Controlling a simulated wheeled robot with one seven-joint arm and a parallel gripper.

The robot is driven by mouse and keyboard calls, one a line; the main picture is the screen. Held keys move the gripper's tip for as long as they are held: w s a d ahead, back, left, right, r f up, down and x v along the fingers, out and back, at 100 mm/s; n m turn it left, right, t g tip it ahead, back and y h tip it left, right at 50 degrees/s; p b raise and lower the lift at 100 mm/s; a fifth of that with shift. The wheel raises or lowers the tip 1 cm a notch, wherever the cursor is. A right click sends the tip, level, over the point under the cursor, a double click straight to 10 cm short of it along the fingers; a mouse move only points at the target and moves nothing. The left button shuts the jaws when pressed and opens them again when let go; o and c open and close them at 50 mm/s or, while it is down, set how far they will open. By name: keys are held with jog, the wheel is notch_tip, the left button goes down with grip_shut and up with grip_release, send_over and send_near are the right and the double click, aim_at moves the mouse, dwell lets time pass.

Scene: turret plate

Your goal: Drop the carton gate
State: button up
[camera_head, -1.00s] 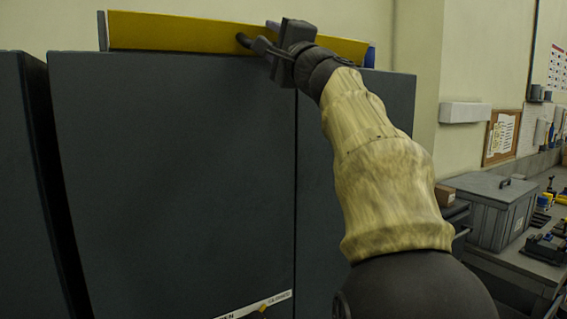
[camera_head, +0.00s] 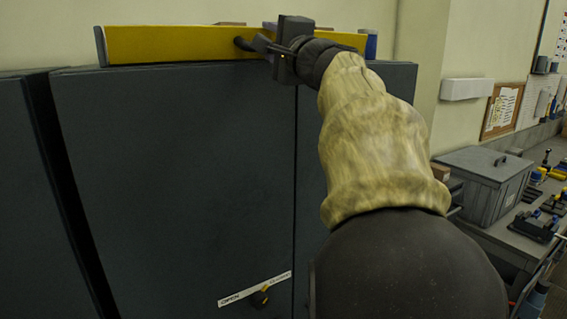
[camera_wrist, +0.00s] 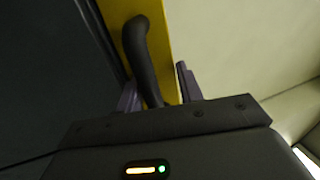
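The carton gate is a long yellow bar (camera_head: 170,44) along the top front edge of a dark grey cabinet (camera_head: 175,160). A black curved handle (camera_wrist: 140,48) stands out from the yellow face, which also shows in the wrist view (camera_wrist: 157,22). My gripper (camera_head: 262,44) is at the handle, right of the bar's middle. In the wrist view, my gripper (camera_wrist: 157,80) is open, with its fingers apart on either side of the handle's lower part. A gap shows between the handle and the right finger. My wrist hides part of the bar.
A label strip reading OPEN (camera_head: 240,292) with a dark, yellow-marked knob (camera_head: 262,296) is low on the cabinet. Bits of brown boxes (camera_head: 230,23) show behind the bar. A grey lidded bin (camera_head: 483,185) and a cluttered bench are at right.

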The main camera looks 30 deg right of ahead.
jog(key=shift+r+g+p, duration=0.3)
jog(key=shift+p, duration=1.2)
jog(key=shift+s+f+b, duration=0.25)
jog(key=shift+f+b, duration=0.2)
jog(key=shift+b, duration=0.15)
jog(key=shift+s+f, duration=0.15)
jog(key=shift+s, duration=0.2)
jog(key=s+f+b, duration=0.3)
jog(key=s+b, duration=0.7)
jog(key=s, duration=0.6)
jog(key=w+f+n+g, duration=0.1)
jog(key=w+f+g, duration=0.2)
jog(key=f, duration=0.8)
jog(key=w+f+n+g+b, duration=0.1)
jog(key=w+f+g, duration=0.2)
jog(key=f, duration=0.8)
jog(key=w+a+f+n+g, duration=0.1)
jog(key=w+f+g, duration=0.2)
jog(key=f, duration=0.9)
jog(key=shift+w+b, duration=0.3)
jog(key=shift+w, duration=0.3)
jog(key=shift+a, duration=0.1)
